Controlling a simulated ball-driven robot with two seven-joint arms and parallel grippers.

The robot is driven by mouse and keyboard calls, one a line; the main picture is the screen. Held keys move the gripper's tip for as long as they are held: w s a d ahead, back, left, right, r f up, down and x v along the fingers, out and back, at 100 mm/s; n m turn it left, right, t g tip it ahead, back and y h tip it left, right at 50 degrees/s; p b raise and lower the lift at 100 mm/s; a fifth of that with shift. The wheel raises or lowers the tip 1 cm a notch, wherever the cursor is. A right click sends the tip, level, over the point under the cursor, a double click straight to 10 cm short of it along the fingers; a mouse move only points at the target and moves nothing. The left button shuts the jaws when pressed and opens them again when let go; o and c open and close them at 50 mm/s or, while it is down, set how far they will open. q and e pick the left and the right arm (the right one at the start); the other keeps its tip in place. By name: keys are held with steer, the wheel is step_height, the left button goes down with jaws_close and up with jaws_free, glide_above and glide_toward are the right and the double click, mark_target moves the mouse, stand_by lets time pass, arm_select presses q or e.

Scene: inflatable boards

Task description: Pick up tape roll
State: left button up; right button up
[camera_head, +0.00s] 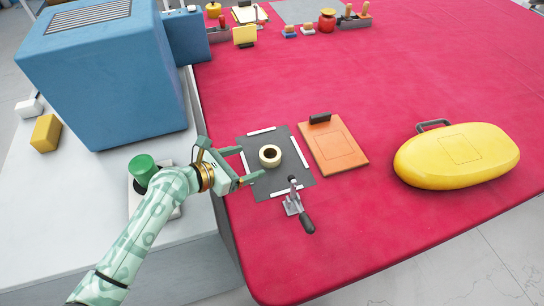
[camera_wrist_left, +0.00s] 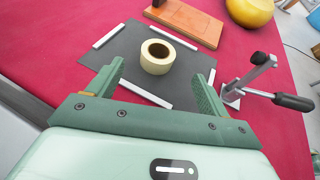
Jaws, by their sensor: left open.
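The tape roll (camera_head: 270,156) is cream with a dark hole. It lies flat on a dark grey mat (camera_head: 262,184) edged with white strips, on the red table. My left gripper (camera_head: 250,164) is open and empty, just left of the roll with its fingers pointing at it. In the left wrist view the roll (camera_wrist_left: 157,57) sits ahead of the gap between the two green fingertips (camera_wrist_left: 158,76), apart from both. My right gripper is not in view.
A toggle clamp (camera_head: 296,201) with a black handle stands at the mat's near edge. An orange clipboard (camera_head: 333,148) lies right of the mat, and a yellow inflated case (camera_head: 457,156) farther right. A blue box (camera_head: 105,80) stands at left. The red table's middle is clear.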

mark_target(267, 155)
arm_select(q)
steer(key=b+x, duration=0.1)
steer(key=x, duration=0.3)
steer(key=shift+w+f, duration=0.1)
steer(key=shift+f, duration=0.1)
steer(key=shift+w+f+b, duration=0.1)
steer(key=shift+f+b, duration=0.05)
steer(key=shift+b, duration=0.2)
steer(key=b+x, duration=0.2)
steer(key=x, duration=0.2)
steer(key=shift+d+f+b, duration=0.25)
steer(key=shift+f+b, duration=0.05)
steer(key=shift+b, duration=0.05)
steer(key=shift+w+d, duration=0.2)
steer(key=shift+w, duration=0.1)
steer(key=shift+r, duration=0.2)
steer(key=c, duration=1)
steer(key=shift+c, duration=0.4)
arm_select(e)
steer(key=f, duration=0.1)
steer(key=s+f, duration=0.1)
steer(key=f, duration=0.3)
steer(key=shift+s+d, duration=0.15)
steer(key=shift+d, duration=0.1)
